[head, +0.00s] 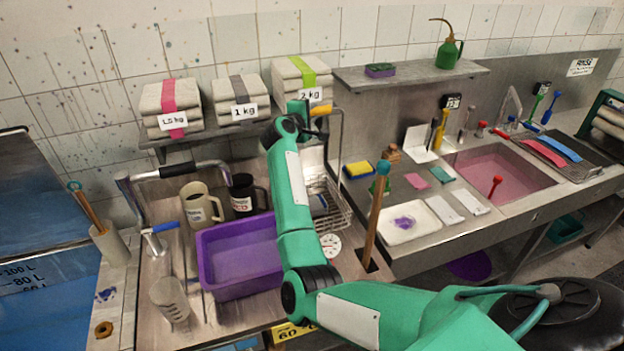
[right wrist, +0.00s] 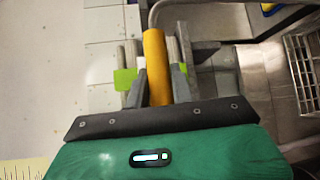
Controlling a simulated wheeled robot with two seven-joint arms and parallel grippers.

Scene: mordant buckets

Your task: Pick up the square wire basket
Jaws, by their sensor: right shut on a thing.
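The square wire basket (head: 340,212) shows in the head view right of the purple tub, partly hidden behind my right arm. Its mesh also shows at the right edge of the right wrist view (right wrist: 304,68). My right gripper (head: 308,110) is above the basket, in front of the shelf with the wrapped bundles. It is shut on a yellow grip (right wrist: 157,65), which appears to belong to the basket's tall metal handle. I cannot tell whether the basket's bottom touches the surface below. My left gripper is out of view.
The purple tub (head: 240,262), a beige mug (head: 200,206) and a black mug (head: 243,195) stand left of the basket. A wooden stick (head: 375,215) stands upright to its right. The pink-filled sink (head: 505,170) is further right. Labelled bundles (head: 240,98) sit on the shelf behind.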

